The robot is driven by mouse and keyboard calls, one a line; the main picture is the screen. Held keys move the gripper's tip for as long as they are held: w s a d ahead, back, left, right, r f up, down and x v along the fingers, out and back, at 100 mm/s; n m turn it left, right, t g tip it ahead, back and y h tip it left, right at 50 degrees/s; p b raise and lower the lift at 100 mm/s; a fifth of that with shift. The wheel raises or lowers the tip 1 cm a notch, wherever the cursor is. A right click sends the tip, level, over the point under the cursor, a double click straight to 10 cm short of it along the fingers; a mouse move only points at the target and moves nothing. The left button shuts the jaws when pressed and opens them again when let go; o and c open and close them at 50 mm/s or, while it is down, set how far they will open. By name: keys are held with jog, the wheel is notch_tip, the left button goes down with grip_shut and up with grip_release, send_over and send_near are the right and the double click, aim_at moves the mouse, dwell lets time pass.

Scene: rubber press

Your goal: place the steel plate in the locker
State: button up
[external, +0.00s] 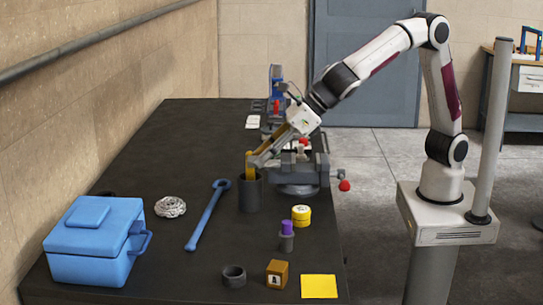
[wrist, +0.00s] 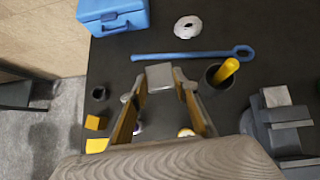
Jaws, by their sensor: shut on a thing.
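My gripper (external: 260,158) is above the dark table, beside the dark cup. In the wrist view its fingers (wrist: 158,88) are shut on a small grey steel plate (wrist: 160,75), which sticks out past the fingertips. In the external view the plate is hard to make out against the fingers. A blue lidded box (external: 95,245) with a side handle stands at the table's near left; its lid looks closed. A large blue-grey door (external: 365,70) stands at the back. I cannot tell which of these is the locker.
A dark cup (external: 251,195) holds a yellow-handled tool. A vise (external: 297,178) stands right of it. A blue wrench (external: 207,215), a white coil (external: 170,207), a yellow roll (external: 301,215), a dark ring (external: 234,276), a wooden block (external: 278,273) and a yellow card (external: 319,286) lie nearby.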

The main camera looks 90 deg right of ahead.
jog(key=r, duration=0.2)
jog(key=d+r, duration=0.1)
jog(key=r, duration=0.1)
jog(key=shift+w, duration=0.25)
jog(key=w+d+m+g+h, duration=0.1)
jog(key=w+d+m+h, duration=0.15)
jog(key=d, duration=1.35)
jog(key=w+d+m+g+h, duration=0.15)
jog(key=d+m, duration=0.25)
jog(key=d, duration=1.2)
jog(key=w+d+m+h, duration=0.3)
jog(key=d, duration=1.2)
notch_tip(320, 180, down, 13)
jog(key=shift+w, duration=0.2)
jog(key=shift+d, duration=0.1)
jog(key=shift+f, duration=3.1)
jog(key=shift+f, duration=0.1)
